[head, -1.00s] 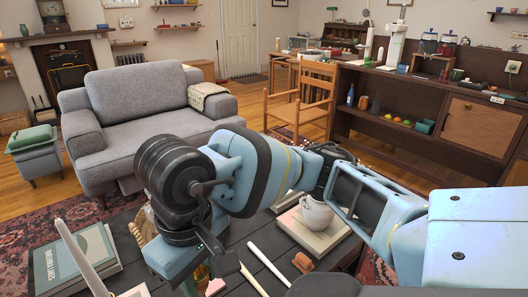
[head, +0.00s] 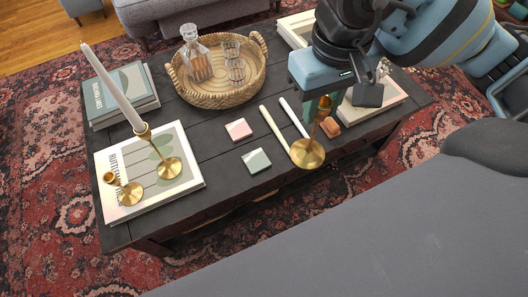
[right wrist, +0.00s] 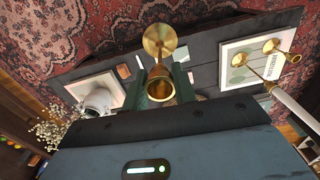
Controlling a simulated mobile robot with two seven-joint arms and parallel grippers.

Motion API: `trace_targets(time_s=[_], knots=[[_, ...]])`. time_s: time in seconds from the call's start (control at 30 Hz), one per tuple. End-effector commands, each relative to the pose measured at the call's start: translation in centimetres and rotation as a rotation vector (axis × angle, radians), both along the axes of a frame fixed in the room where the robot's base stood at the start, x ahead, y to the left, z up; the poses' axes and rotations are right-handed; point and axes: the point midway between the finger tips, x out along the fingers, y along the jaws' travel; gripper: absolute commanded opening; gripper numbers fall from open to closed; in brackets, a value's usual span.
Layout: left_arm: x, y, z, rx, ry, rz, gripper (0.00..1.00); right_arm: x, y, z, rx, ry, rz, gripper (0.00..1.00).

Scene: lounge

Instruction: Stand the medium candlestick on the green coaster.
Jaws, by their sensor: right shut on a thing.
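My right gripper (head: 322,98) is shut on the brass medium candlestick (head: 308,153), which hangs upright with its round base down. The base appears over the table's front edge, to the right of the green coaster (head: 256,160) and apart from it. The right wrist view shows the candlestick's cup (right wrist: 161,87) between the fingers and its base (right wrist: 160,41) beyond. The green coaster lies flat and empty on the dark table (head: 215,190). My left gripper is not in view.
A pink coaster (head: 238,129) lies behind the green one. Two loose candles (head: 274,128) lie to the right. On a white book (head: 112,212) stand a short candlestick (head: 130,194) and another holding a tall white candle (head: 112,88). A wicker tray (head: 215,100) holds a decanter and glasses.

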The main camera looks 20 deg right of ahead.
Motion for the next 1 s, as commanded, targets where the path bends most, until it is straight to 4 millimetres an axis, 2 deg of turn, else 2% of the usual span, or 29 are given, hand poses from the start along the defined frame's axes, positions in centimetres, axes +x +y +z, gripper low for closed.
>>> trace_targets(time_s=[0.17,0.27,1.0], knots=[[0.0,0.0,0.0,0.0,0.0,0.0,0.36,0.2,0.3,-0.9,0.004,0.002,-0.148,0.0],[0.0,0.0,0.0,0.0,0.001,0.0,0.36,0.4,0.5,-1.9,0.005,0.003,-0.296,0.0],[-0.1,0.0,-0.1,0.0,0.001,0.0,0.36,0.8,2.4,-9.3,0.009,0.01,-1.495,0.0]])
